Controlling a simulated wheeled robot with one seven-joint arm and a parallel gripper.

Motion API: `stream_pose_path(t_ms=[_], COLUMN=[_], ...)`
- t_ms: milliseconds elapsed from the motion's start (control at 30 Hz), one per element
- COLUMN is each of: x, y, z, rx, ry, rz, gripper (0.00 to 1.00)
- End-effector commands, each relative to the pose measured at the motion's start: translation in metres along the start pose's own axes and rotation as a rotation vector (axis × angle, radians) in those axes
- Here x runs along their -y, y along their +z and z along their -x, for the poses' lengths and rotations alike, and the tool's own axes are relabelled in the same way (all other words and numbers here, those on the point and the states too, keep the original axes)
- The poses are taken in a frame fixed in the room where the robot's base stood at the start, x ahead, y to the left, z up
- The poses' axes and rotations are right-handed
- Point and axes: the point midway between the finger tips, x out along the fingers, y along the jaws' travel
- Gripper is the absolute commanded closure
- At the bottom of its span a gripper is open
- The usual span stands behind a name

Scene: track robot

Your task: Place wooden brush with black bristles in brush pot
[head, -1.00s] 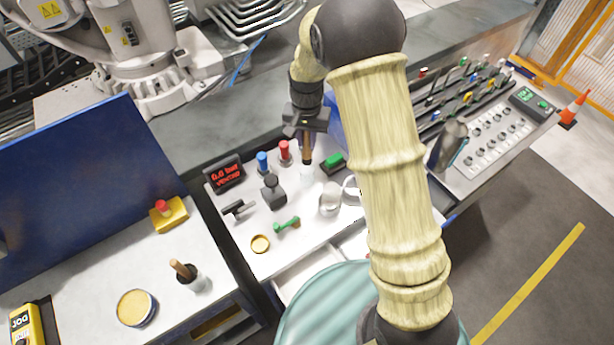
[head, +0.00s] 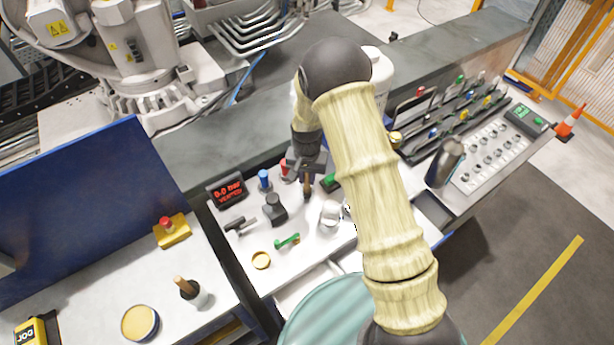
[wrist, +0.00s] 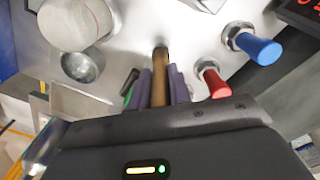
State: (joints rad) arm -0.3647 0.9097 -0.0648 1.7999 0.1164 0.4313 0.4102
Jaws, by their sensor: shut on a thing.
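My gripper (head: 306,172) is above the white panel, behind the metal cylinders and near the red lever. In the wrist view its fingers (wrist: 159,90) are shut on a brown wooden stick, the brush (wrist: 159,72), which also shows below the gripper in the head view (head: 307,189). The brush points down towards the panel; its far end looks dark, and I cannot make out bristles or whether it touches the panel. A small dark-and-pale pot (head: 197,298) stands on the left bench with a wooden handle (head: 181,284) leaning out of it; I cannot tell whether this is the brush pot.
On the panel are a red lever (wrist: 212,80), a blue lever (wrist: 255,48), a green handle (head: 288,241), a black knob (head: 274,209) and a metal cylinder (head: 331,215). A yellow-lidded tin (head: 139,323) sits on the left bench. A blue upright board (head: 80,215) stands behind that bench.

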Motion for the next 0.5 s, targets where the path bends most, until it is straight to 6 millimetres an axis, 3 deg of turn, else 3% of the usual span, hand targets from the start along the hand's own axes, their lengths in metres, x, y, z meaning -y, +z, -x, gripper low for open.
stream_pose_path(t_ms=[500], x=[0.000], y=[0.000], z=[-0.014], rx=[0.000], ry=[0.000], rz=[0.000], gripper=[1.00])
